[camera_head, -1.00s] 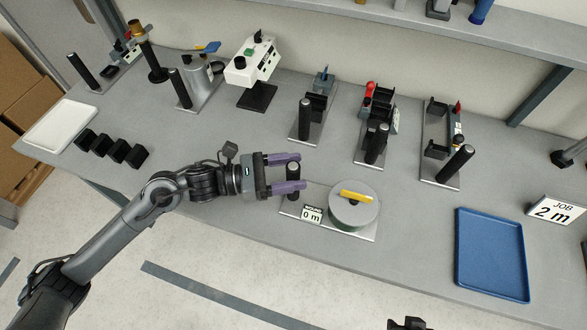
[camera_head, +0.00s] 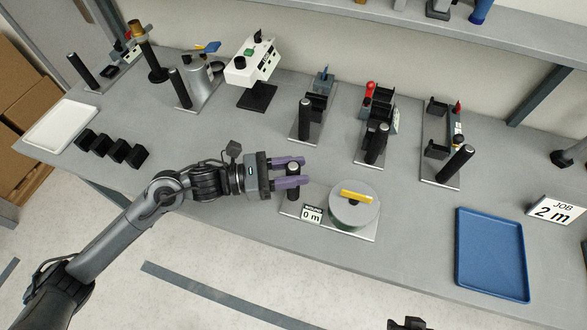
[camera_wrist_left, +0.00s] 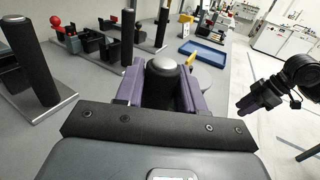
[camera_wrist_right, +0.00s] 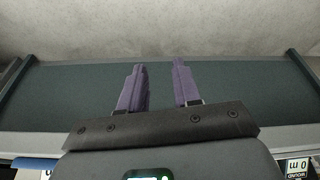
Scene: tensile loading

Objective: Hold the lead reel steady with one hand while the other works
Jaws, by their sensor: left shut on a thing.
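The lead reel is a grey drum (camera_head: 352,212) with a yellow crank bar on top, on a metal plate with a black post (camera_head: 293,169) at its left and a "0 m" display (camera_head: 312,214). My left gripper (camera_head: 300,171) is shut on that post. In the left wrist view the post (camera_wrist_left: 163,72) stands between the purple fingers. My right gripper (camera_wrist_right: 160,78) is open and empty, with its fingers apart in the right wrist view. It also shows at the right in the left wrist view (camera_wrist_left: 260,98), away from the reel.
A blue tray (camera_head: 491,253) and a "JOB 2 m" sign (camera_head: 556,210) are to the right. Several fixtures with black posts line the back, with a white device (camera_head: 252,61) among them. Black blocks (camera_head: 110,149) and a white tray (camera_head: 60,122) are at the left.

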